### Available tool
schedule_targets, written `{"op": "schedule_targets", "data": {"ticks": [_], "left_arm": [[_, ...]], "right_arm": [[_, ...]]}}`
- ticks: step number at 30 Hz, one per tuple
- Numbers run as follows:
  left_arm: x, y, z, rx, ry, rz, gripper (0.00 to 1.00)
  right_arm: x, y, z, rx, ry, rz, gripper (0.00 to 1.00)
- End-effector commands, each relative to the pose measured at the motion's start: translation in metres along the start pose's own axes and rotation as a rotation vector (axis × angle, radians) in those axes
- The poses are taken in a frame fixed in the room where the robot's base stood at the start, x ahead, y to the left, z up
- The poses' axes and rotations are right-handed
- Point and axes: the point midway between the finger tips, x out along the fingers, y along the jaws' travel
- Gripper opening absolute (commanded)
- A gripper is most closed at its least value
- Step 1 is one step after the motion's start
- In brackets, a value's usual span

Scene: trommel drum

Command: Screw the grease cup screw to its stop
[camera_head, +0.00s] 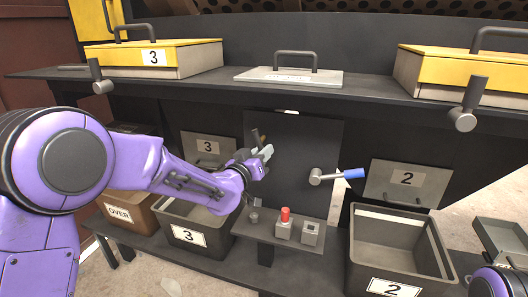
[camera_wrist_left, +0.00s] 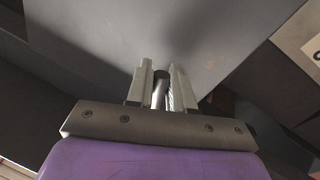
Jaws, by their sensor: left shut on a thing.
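My left gripper (camera_head: 263,154) is at the dark upright panel, left of its middle. In the left wrist view the gripper (camera_wrist_left: 162,85) is shut on a slim silver metal part with a dark round end (camera_wrist_left: 161,76), which I take to be the grease cup screw. The part lies between the two fingers, in front of a grey surface. Its thread and how deep it sits cannot be seen. In the head view a small dark piece (camera_head: 256,135) shows just above the fingers. My right gripper is out of view; only purple arm shows at the lower right.
A lever with a blue grip (camera_head: 350,174) sticks out to the right of my gripper. Below are a small shelf (camera_head: 275,238) with a red button (camera_head: 285,214), bin 3 (camera_head: 185,237) and bin 2 (camera_head: 388,284). A ledge (camera_head: 210,88) runs above.

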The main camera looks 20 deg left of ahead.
Motion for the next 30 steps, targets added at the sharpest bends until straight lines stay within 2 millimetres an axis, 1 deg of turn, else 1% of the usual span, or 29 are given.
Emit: {"op": "schedule_targets", "data": {"ticks": [3,9,25,26,27,30], "left_arm": [[-0.0007,-0.0018,0.0009,0.056,-0.014,-0.001,0.00],[-0.0010,-0.0035,0.0013,0.115,-0.027,0.000,0.00],[-0.0012,-0.0044,0.0017,0.136,-0.031,0.000,0.00],[-0.0012,-0.0044,0.0017,0.136,-0.031,0.000,0.25],[-0.0013,-0.0044,0.0017,0.135,-0.031,0.000,0.37],[-0.0011,-0.0043,0.0013,0.135,-0.030,0.000,0.37]], "right_arm": [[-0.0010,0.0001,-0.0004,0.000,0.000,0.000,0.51],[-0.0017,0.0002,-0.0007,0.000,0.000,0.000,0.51],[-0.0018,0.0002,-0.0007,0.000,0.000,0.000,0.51],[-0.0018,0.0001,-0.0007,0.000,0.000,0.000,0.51],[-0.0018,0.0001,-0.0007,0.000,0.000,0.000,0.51],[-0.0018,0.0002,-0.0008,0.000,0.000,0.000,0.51]]}}
